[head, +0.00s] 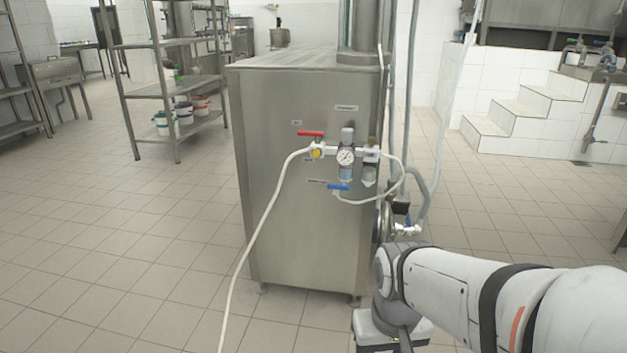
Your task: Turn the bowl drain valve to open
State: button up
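A steel machine cabinet (305,220) stands in the middle of the head view. On its front are a red lever handle (311,134) and a blue lever handle (338,187), both roughly horizontal. A metal valve fitting (407,230) with a small blue part sits low at the cabinet's right side, by a grey hose. The labels are too small to read, so I cannot tell for certain which one is the bowl drain valve. My white and grey arm comes in from the lower right and ends below that fitting. The fingers of my gripper do not show.
A white hose (251,238) runs from the front fittings down to the floor. A pressure gauge (345,157) sits between the levers. Steel shelving (165,90) stands at the left, white tiled steps (519,118) at the right.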

aim_at(344, 186)
jog(key=u, duration=0.05)
jog(key=i, duration=1)
jog(key=z, duration=0.05)
